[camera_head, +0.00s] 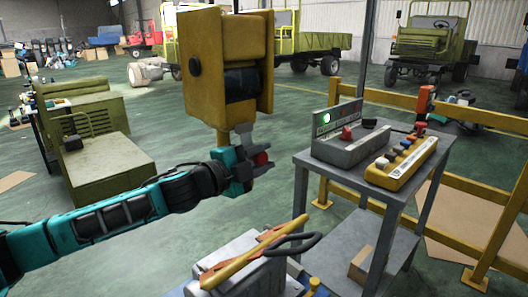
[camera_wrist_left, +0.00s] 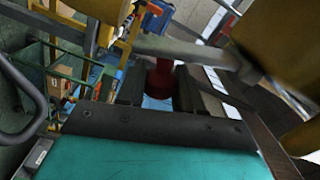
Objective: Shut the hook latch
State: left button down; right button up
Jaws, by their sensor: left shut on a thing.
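A yellow block (camera_head: 205,75) with a dark middle part stands above my left gripper in the head view. A short yellowish piece reaches down from it toward the gripper. My left gripper (camera_head: 252,166) is shut on a red knob (camera_head: 262,158) just below the block. In the left wrist view the red knob (camera_wrist_left: 160,78) sits between the dark fingers (camera_wrist_left: 160,92). A grey metal bar (camera_wrist_left: 195,52) crosses just beyond the knob. I cannot tell for sure which part is the hook latch, or whether it is closed. My right gripper is not in view.
A grey table (camera_head: 350,182) at the right carries a grey control box (camera_head: 345,150) and a yellow box with several knobs (camera_head: 402,165). A grey unit with a yellow bar (camera_head: 240,262) stands at the front. Yellow railings (camera_head: 440,110) run behind the table.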

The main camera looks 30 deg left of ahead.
pick_arm(q)
jog(key=shift+w+a+f+m, duration=0.1)
jog(key=shift+a+f+m, duration=0.3)
jog(key=shift+m, duration=0.4)
jog(key=shift+w+a+f+m, duration=0.1)
jog(key=shift+a+f+m, duration=0.25)
jog(key=shift+m, duration=0.45)
jog(key=shift+a, duration=0.1)
jog(key=c, duration=0.8)
grip_release()
jog(key=shift+s, duration=0.1)
jog(key=shift+v, duration=6.35)
jog(key=shift+r, duration=0.1)
